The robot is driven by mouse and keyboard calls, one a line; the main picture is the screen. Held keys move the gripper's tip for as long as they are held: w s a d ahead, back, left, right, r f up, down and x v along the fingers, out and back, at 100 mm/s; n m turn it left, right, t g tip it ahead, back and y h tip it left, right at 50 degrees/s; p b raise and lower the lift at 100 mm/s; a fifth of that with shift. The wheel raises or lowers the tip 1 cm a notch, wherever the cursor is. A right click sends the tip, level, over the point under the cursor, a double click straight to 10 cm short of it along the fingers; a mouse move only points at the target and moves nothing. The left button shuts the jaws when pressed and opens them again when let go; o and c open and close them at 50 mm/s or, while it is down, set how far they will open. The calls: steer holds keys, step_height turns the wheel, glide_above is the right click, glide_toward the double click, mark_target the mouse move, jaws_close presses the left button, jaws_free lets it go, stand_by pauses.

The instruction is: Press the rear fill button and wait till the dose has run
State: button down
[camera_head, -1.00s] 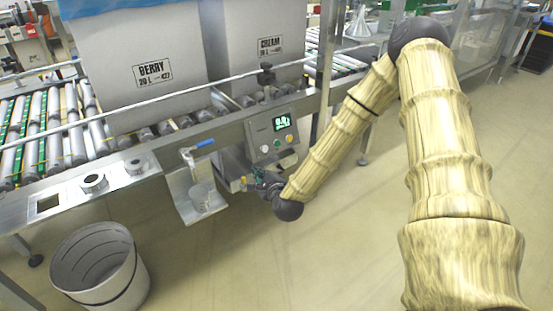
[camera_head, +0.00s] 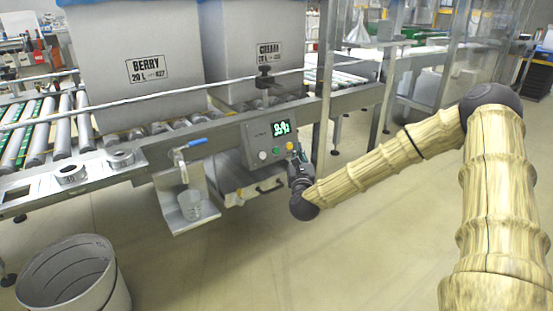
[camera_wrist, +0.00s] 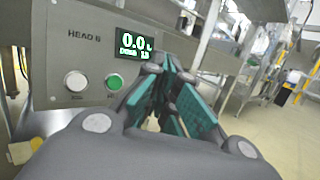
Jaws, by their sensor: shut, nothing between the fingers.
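The grey control panel (camera_head: 257,140) has a lit green display (camera_head: 281,128), a white button (camera_head: 262,154), a green button (camera_head: 276,150) and a yellow button (camera_head: 289,146). In the wrist view the display (camera_wrist: 134,45) reads 0.0, and the white button (camera_wrist: 75,81) and green button (camera_wrist: 113,82) show to the left of my fingers. The yellow button is hidden there behind my gripper. I cannot tell which is the rear fill button. My gripper (camera_head: 294,163) is shut and empty, just below the yellow button at the panel's right edge. Its teal fingers (camera_wrist: 178,85) point towards the panel side; contact is unclear.
A blue-handled tap (camera_head: 196,144) is above a clear cup (camera_head: 190,204) on a steel shelf, left of the panel. Boxes marked BERRY (camera_head: 120,85) and CREAM (camera_head: 245,60) stand on the conveyor. A grey bin (camera_head: 75,280) is at front left. The floor at right is open.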

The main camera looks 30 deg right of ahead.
mark_target(276, 151)
steer(key=shift+w+a, duration=0.1)
steer(key=shift+a, duration=0.05)
steer(key=shift+w, duration=0.1)
steer(key=shift+w+a+f+b, duration=0.1)
steer(key=shift+w+f+b, duration=0.5)
steer(key=shift+w, duration=0.75)
steer(key=shift+w+a+f+b, duration=0.1)
steer(key=shift+w+f+b, duration=0.3)
steer(key=shift+w+b, duration=0.7)
steer(key=shift+w+a+f+b, duration=0.1)
steer(key=shift+w+f+b, duration=0.4)
steer(key=shift+w, duration=1.05)
steer(key=shift+w+f+b, duration=0.1)
steer(key=shift+w+b, duration=0.3)
steer(key=shift+w, duration=0.05)
steer(key=shift+w+a+f+b, duration=0.1)
steer(key=shift+w+b, duration=0.25)
steer(key=shift+s, duration=0.2)
steer(key=shift+s+r, duration=0.25)
steer(key=shift+s, duration=0.3)
